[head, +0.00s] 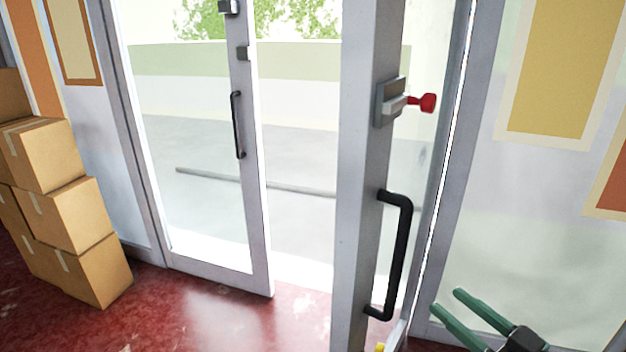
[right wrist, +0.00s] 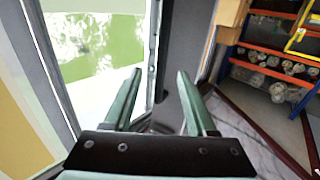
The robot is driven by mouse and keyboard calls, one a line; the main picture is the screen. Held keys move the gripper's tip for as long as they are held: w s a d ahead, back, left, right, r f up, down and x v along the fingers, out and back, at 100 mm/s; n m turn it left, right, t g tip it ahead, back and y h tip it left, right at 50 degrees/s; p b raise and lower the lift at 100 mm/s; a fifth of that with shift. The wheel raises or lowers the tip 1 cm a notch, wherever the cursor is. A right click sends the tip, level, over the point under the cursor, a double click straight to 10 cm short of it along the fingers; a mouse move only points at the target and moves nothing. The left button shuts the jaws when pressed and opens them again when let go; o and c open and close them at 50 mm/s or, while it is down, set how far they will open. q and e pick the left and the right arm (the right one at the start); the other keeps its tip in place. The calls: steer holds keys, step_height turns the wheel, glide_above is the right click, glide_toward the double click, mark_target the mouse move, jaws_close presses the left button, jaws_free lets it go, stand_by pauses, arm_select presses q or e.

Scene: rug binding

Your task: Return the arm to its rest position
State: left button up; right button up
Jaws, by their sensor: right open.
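My right gripper (head: 448,301) shows at the lower right of the head view, its green fingers pointing up and left. The fingers are spread apart with nothing between them. In the right wrist view the gripper (right wrist: 158,75) also stands open and empty. In the head view it is to the right of the black pull handle (head: 403,258) on the near grey door frame and apart from it. My left gripper is not in view.
The near glass door stands ajar, with a lock box (head: 388,103) and red knob (head: 428,103). A second glass door (head: 258,200) stands at left. Cardboard boxes (head: 85,215) are stacked at far left. Orange shelving (right wrist: 270,72) with several items is at right in the wrist view. Red floor (head: 200,310) is clear.

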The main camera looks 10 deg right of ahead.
steer(key=s+f+m+g+h, duration=0.1)
steer(key=s+f+g+h, duration=0.1)
steer(key=f, duration=0.9)
steer(key=s+f+m+g+h, duration=0.2)
steer(key=f, duration=0.9)
steer(key=s+a+f+n+g, duration=0.1)
steer(key=s+a+f+g, duration=0.3)
steer(key=a+f, duration=0.7)
steer(key=s+a, duration=0.1)
steer(key=a, duration=0.2)
steer(key=shift+s+f+y, duration=0.35)
steer(key=shift+f+y, duration=0.05)
steer(key=shift+d, duration=0.1)
